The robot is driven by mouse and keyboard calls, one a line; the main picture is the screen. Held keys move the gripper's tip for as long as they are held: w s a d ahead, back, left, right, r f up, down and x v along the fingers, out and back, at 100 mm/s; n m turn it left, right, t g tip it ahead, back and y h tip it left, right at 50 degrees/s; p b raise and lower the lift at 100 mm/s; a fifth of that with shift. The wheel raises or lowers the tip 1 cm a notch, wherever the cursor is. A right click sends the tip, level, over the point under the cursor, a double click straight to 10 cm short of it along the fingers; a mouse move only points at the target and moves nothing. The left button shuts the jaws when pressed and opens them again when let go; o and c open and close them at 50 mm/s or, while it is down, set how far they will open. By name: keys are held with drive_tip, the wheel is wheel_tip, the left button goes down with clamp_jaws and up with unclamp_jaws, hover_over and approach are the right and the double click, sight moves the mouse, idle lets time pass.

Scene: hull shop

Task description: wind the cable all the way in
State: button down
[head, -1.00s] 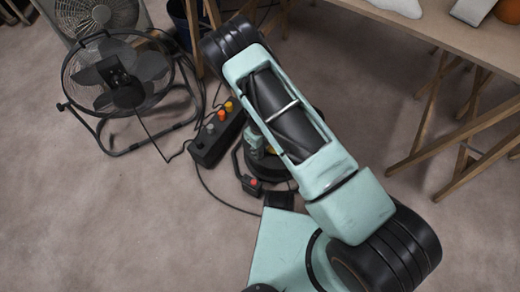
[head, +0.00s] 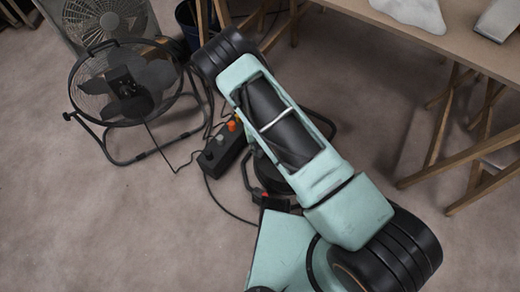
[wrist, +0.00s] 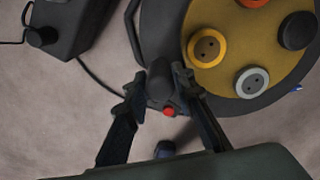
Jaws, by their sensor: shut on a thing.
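The cable reel is a round black drum with a yellow face carrying several round sockets; in the wrist view its yellow face (wrist: 235,60) fills the upper right. In the head view most of the reel (head: 272,178) is hidden behind my arm. My gripper (wrist: 163,78) is shut on a dark, rounded knob (wrist: 159,92) beside the reel's rim, which looks like its crank handle. A small red spot (wrist: 168,112) shows just below the knob. A thin dark cable (head: 226,208) runs over the floor toward the reel; its far end cannot be followed.
A black box with coloured knobs (head: 221,152) stands left of the reel and also shows in the wrist view (wrist: 62,25). A black floor fan (head: 127,85) stands further left. A wooden trestle table (head: 455,42) is at right. The front-left floor is clear.

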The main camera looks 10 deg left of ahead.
drive_tip(key=shift+w+a, duration=0.15)
drive_tip(key=shift+a, duration=0.05)
drive_tip(key=c, duration=1.7)
unclamp_jaws()
drive_tip(key=shift+o, duration=0.2)
drive_tip(key=shift+d, duration=0.1)
wheel_tip(320, 180, up, 12)
